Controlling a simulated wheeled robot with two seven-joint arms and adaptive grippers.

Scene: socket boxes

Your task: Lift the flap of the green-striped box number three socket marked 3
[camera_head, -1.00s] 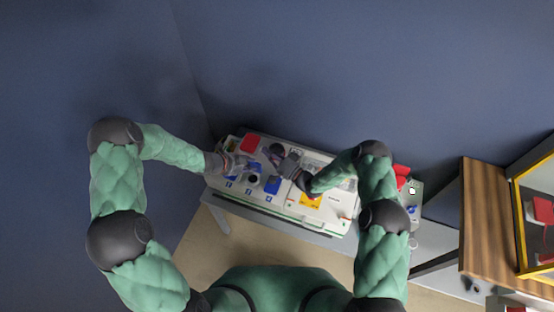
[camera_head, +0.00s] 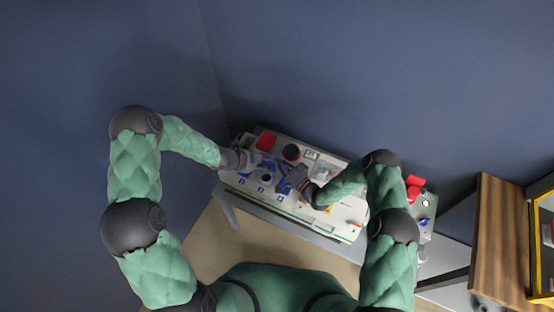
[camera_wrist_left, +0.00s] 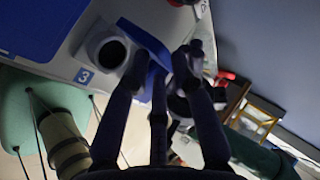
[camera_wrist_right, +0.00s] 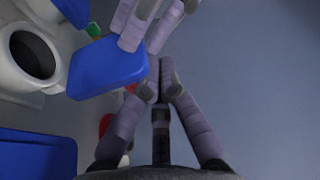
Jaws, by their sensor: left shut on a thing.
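The socket box (camera_head: 345,228) is a white panel with a green stripe along its front edge and blue flaps over numbered sockets. In the left wrist view a label 3 (camera_wrist_left: 84,76) sits beside a round socket with a dark hole (camera_wrist_left: 112,52). A raised blue flap (camera_wrist_left: 146,46) stands next to it, by the fingertips of my left gripper (camera_wrist_left: 165,62), which is shut on it. The right wrist view shows a blue flap (camera_wrist_right: 103,70) tilted up with my left fingers at its top edge. My right gripper (camera_wrist_right: 158,85) has its fingertips together, empty, beside that flap.
A red button piece (camera_head: 266,140) and a dark round knob (camera_head: 291,152) are at the back of the box. A smaller box with a red part (camera_head: 413,187) stands at the right. A wooden cabinet (camera_head: 500,235) is farther right. A blue wall rises behind.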

